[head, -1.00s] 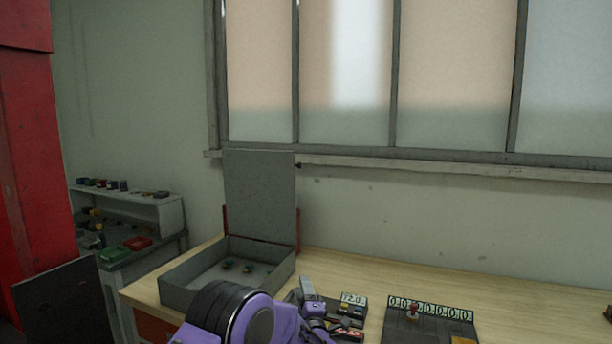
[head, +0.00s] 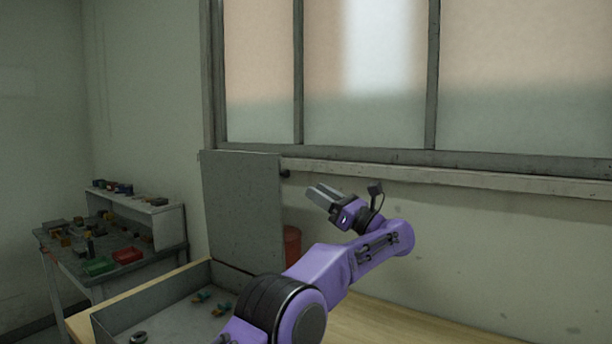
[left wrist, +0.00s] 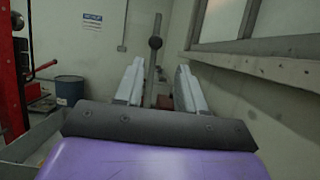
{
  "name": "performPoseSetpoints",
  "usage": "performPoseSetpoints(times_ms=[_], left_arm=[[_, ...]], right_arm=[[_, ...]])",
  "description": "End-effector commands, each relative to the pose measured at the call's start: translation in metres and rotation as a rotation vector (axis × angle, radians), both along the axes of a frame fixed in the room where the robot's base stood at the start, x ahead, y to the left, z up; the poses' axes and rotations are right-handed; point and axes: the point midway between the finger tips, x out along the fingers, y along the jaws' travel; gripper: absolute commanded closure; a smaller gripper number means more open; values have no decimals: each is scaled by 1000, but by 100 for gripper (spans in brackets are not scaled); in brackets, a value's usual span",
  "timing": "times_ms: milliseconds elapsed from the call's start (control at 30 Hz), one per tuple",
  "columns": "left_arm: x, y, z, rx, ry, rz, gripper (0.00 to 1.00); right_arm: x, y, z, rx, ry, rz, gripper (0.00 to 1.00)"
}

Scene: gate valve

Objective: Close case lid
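The grey case (head: 170,311) sits on the wooden workbench with a few small parts inside. Its lid (head: 243,211) stands upright at the back edge, open. My left gripper (head: 322,197) is raised to the right of the lid, near its upper part, and apart from it in the picture. In the left wrist view the two fingers (left wrist: 157,88) are spread with nothing between them. The purple left arm hides the right part of the case. My right gripper is not in view.
A red container (head: 291,245) stands behind the arm, right of the lid. A side table (head: 75,265) with several small items and trays is at the left. The window wall (head: 480,220) lies behind the bench (head: 400,322). A blue drum (left wrist: 70,88) shows in the left wrist view.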

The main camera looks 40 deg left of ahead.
Motion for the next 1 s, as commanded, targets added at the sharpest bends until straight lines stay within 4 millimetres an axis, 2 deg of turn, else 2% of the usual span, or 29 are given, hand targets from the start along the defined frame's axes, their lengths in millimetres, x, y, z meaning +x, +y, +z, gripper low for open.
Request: performPoseSetpoints(times_ms=[167, 400, 533, 700, 933, 1000], left_arm=[[-4, 15, 13, -7, -25, 4, 61], [-10, 65, 35, -8, -23, 5, 61], [-13, 85, 42, -7, -21, 3, 61], [-14, 97, 43, -5, -21, 1, 61], [-14, 97, 42, -5, -21, 1, 61], [-14, 97, 42, -5, -21, 1, 84]], right_arm=[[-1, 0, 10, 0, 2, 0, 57], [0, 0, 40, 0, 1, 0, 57], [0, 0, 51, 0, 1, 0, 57], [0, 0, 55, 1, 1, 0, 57], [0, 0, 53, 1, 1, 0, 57], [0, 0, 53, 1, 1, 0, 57]])
